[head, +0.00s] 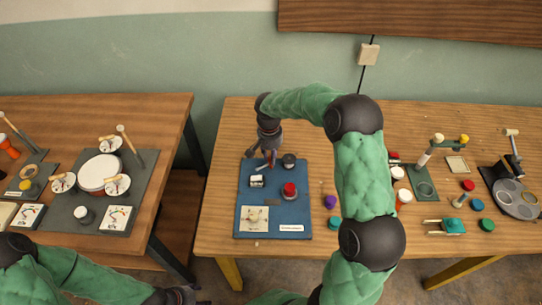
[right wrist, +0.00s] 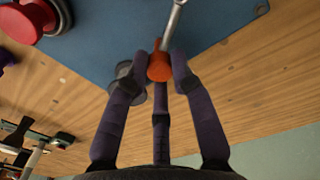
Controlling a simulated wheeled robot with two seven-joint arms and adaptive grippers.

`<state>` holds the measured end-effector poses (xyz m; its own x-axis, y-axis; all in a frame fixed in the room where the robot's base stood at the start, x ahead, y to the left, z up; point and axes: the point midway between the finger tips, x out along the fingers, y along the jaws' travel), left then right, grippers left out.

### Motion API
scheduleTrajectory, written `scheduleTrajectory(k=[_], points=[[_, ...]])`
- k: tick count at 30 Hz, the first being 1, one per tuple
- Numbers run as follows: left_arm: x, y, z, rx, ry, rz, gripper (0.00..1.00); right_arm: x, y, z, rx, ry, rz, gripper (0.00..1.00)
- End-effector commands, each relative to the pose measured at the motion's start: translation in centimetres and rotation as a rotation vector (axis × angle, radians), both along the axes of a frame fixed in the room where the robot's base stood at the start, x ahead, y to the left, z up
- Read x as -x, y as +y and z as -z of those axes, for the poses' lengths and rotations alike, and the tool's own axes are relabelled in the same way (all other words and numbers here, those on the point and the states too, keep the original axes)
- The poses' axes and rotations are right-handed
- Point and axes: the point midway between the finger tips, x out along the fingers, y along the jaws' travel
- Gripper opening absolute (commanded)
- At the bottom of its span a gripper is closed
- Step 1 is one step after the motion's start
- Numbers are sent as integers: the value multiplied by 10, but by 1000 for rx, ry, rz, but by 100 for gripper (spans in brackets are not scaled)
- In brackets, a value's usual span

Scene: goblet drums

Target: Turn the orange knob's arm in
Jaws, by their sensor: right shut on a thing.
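The orange knob (right wrist: 160,66) sits in the right wrist view between the fingers of my right gripper (right wrist: 158,58), which is shut on it. A metal arm (right wrist: 173,22) runs from the knob toward the top of that view, over the blue board (right wrist: 105,30). In the head view, my right gripper (head: 268,157) is at the far edge of the blue board (head: 245,200), and its fingers mostly hide the knob. The dark end of my left arm (head: 180,296) shows at the bottom left; its fingers are not clear.
A red knob (head: 289,189) and a dark grey knob (head: 289,160) stand on the board near my right gripper. A picture card (head: 254,218) lies at its near left. Loose pieces, including a purple one (head: 330,202), lie to the right. The left table (head: 150,110) holds another board.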

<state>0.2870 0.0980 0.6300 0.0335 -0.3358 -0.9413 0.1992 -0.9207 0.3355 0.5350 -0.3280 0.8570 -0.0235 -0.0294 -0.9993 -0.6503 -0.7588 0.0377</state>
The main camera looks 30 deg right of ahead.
Motion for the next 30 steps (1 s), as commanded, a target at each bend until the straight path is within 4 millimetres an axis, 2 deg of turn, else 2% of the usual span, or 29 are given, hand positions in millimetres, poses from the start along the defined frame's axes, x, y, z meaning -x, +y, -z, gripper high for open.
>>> scheduleTrajectory(k=[7,14,30], points=[[0,0,-3,0,0,0,57,1,1,0,-1,4,-29,0],[0,0,-15,0,0,0,57,2,1,-1,-3,5,-147,0],[0,0,-52,0,0,0,57,3,1,-1,-5,7,-641,0]])
